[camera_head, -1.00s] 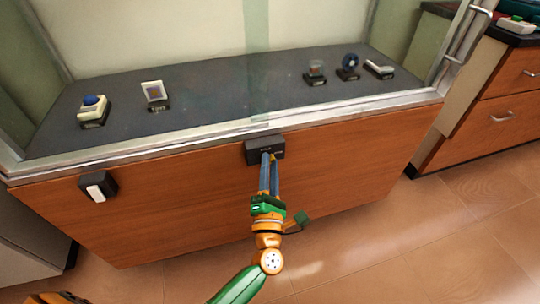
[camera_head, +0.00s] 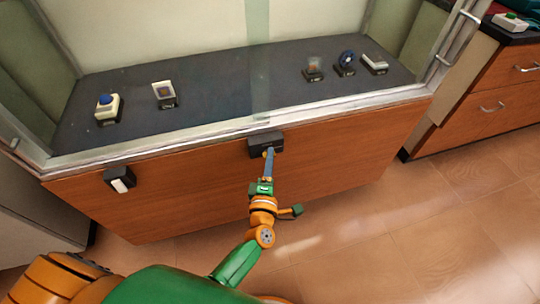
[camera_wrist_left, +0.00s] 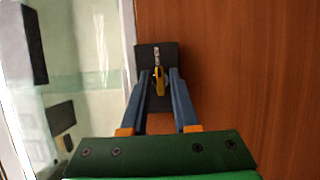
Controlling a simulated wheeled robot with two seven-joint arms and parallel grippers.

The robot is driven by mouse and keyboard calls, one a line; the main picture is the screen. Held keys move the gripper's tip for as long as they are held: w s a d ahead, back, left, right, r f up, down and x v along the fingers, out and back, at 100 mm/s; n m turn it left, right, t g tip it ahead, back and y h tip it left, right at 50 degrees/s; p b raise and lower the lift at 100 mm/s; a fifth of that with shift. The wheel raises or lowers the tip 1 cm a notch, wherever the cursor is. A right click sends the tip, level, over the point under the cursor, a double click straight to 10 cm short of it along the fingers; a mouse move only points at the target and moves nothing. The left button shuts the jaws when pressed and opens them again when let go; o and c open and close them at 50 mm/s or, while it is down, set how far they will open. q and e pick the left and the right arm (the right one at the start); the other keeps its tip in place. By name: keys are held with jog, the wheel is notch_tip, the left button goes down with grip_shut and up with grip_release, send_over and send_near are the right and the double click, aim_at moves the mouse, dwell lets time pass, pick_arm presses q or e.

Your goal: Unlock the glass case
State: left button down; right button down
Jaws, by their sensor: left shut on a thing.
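The glass case (camera_head: 200,158) has a wooden front panel, a metal rim and glass above. A black lock box (camera_head: 266,141) sits on the panel just under the rim; it also shows in the left wrist view (camera_wrist_left: 143,56). My left gripper (camera_head: 268,156) reaches up to this box, its blue fingers seen nearly edge-on. In the left wrist view, the gripper (camera_wrist_left: 161,76) has its fingers on either side of a small yellow key (camera_wrist_left: 160,80) at the box, and it is shut on this key. How deep the key sits cannot be told. My right gripper is not in view.
Several small exhibits, such as one with a blue ball (camera_head: 104,100), stand on the dark case floor (camera_head: 215,100). A black box with a white front (camera_head: 120,180) is on the panel's left. A wooden drawer cabinet (camera_head: 490,90) stands at right. The tiled floor (camera_head: 400,230) in front is clear.

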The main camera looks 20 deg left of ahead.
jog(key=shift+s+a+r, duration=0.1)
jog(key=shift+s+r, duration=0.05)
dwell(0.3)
pick_arm(q)
jog(key=c, duration=0.9)
grip_release()
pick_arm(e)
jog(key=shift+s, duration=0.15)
pick_arm(q)
jog(key=p+v, duration=0.1)
jog(key=v, duration=0.6)
jog(key=shift+s, duration=0.1)
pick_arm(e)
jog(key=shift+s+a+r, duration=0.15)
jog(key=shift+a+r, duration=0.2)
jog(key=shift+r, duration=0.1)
